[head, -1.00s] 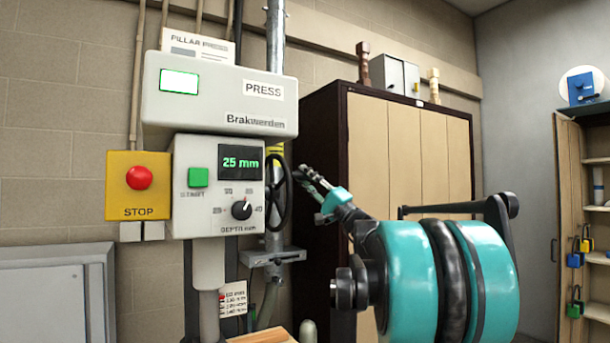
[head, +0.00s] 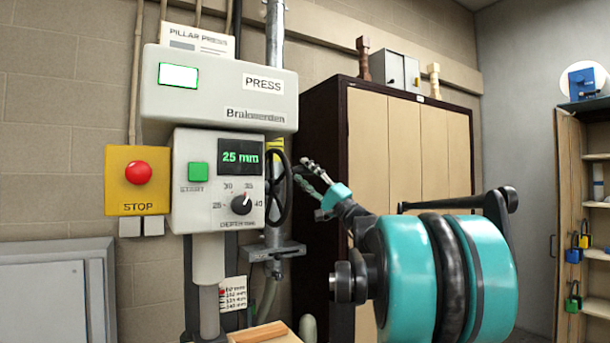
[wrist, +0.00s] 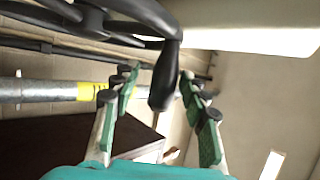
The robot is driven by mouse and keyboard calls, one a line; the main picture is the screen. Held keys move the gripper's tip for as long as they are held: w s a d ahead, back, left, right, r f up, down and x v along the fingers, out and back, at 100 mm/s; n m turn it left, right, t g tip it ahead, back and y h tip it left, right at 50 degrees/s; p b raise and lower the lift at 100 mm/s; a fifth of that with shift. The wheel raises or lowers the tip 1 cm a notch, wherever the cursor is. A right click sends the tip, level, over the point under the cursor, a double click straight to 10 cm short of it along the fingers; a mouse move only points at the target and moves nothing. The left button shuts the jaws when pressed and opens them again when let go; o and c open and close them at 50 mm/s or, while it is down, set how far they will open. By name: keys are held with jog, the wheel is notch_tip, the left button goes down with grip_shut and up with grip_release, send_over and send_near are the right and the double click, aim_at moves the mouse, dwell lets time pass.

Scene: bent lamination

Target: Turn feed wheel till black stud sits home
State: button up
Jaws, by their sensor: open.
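The feed wheel (head: 279,188) is a black spoked ring on the right side of the grey press head. In the wrist view its dark rim (wrist: 120,14) crosses the top, and a black handle (wrist: 163,80) hangs down from it. My gripper (head: 312,172) is open, just right of the wheel. In the wrist view its green-padded fingers (wrist: 160,90) stand on either side of the handle, with gaps visible. I cannot tell how deep the handle lies between them. I cannot make out a separate black stud. The depth display (head: 240,157) reads 25 mm.
A red stop button (head: 138,172), green start button (head: 198,172) and black depth dial (head: 241,204) sit on the front. A steel column (head: 275,50) stands behind the press. A tall cabinet (head: 400,150) is behind my arm. A wooden block (head: 262,334) lies below.

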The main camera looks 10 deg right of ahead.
jog(key=v, duration=1.2)
